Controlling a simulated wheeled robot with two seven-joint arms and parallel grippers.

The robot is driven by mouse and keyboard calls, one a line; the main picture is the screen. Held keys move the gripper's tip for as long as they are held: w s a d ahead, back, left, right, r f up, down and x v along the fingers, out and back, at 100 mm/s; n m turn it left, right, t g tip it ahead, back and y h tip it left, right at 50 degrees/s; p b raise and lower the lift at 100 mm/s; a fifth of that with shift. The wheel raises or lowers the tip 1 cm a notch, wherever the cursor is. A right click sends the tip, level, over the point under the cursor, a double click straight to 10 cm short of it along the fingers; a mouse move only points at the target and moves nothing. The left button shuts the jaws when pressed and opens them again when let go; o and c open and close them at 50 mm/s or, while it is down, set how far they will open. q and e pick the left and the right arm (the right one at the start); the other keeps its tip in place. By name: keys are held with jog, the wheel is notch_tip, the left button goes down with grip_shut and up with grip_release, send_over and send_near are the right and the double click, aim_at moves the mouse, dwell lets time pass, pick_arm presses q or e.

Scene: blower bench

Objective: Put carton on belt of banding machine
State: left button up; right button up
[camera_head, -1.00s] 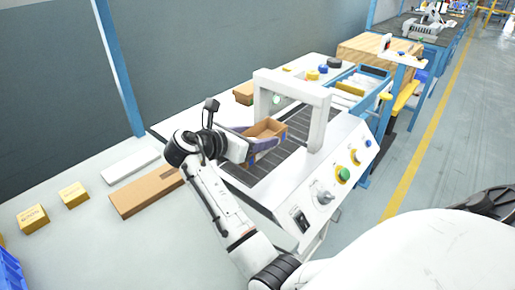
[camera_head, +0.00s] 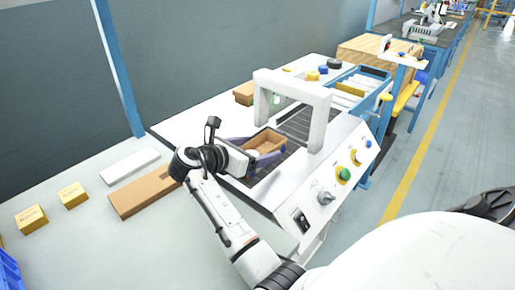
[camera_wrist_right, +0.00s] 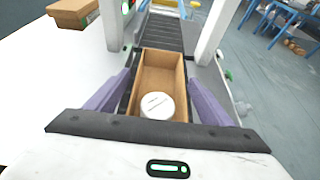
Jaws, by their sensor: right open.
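The carton (camera_head: 268,137) is a small open brown box on the dark belt (camera_head: 296,122) of the white banding machine, just before its arch (camera_head: 318,118). In the right wrist view the carton (camera_wrist_right: 176,66) lies lengthwise along the belt (camera_wrist_right: 163,32), with a round white item (camera_wrist_right: 157,105) inside its near end. My right gripper (camera_head: 262,150) is open, its purple fingers on either side of the carton; in the right wrist view the gripper (camera_wrist_right: 160,88) shows gaps beside the carton walls. The carton's underside is hidden. My left gripper is out of view.
A long flat brown box (camera_head: 145,191), a white slab (camera_head: 130,165) and small yellow boxes (camera_head: 73,195) lie on the bench at left. A control panel with knobs (camera_head: 343,173) faces the aisle.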

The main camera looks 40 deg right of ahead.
jog(key=shift+r, duration=0.1)
jog(key=shift+a+r, duration=0.15)
jog(key=shift+a, duration=0.1)
jog(key=v, duration=1.1)
jog(key=shift+a+r+p, duration=0.2)
jog(key=shift+p, duration=0.15)
